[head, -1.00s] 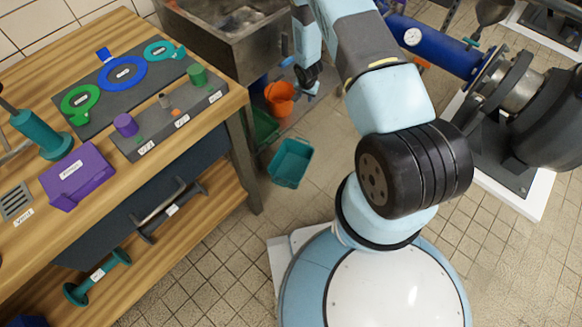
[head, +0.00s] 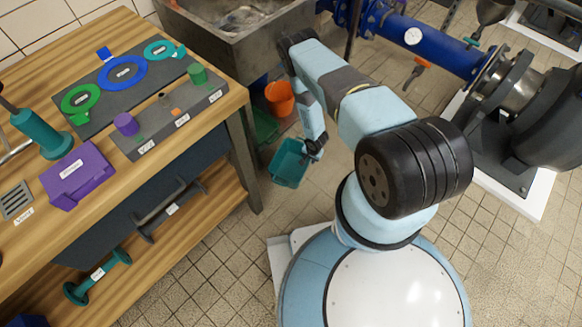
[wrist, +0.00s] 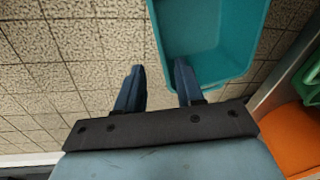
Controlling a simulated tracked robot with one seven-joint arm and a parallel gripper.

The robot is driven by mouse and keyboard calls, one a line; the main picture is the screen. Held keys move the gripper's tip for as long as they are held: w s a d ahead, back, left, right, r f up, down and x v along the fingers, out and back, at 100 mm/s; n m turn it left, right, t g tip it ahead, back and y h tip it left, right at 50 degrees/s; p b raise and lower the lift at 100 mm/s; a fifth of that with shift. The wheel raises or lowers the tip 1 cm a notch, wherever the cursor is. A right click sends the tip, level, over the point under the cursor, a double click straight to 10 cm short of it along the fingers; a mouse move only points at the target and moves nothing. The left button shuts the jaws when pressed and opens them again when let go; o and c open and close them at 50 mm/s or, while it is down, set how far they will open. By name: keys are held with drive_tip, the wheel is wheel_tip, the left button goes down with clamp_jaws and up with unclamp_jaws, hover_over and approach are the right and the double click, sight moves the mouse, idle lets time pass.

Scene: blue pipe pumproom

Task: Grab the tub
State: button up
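The teal tub (head: 288,163) stands on the tiled floor, right of the workbench's leg. My gripper (head: 314,150) is at the tub's right side in the head view, pointing down, and hides part of its edge. In the wrist view, the tub (wrist: 205,35) fills the upper middle. My gripper (wrist: 159,66) is open there. Its left finger lies over floor outside the tub, its right finger over the tub's inside, with the tub's wall showing between them. I cannot tell whether the fingers touch the wall.
An orange bucket (head: 280,98) and a green bin (head: 264,126) stand behind the tub, beside the bench. The wooden workbench (head: 225,115) is to the left. A metal sink (head: 215,42) and a blue pipe (head: 440,45) are behind. The floor in front of the tub is clear.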

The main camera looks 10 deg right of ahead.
drive_tip(key=shift+w+a+f, duration=0.1)
drive_tip(key=shift+w+f, duration=0.2)
drive_tip(key=shift+f, duration=1.7)
drive_tip(key=shift+w+a+f, duration=0.15)
drive_tip(key=shift+w+f, duration=0.1)
drive_tip(key=shift+f, duration=1.8)
drive_tip(key=shift+w+a+f, duration=0.1)
drive_tip(key=shift+w+f, duration=0.2)
drive_tip(key=shift+f, duration=1.7)
drive_tip(key=shift+c, duration=0.3)
clamp_jaws()
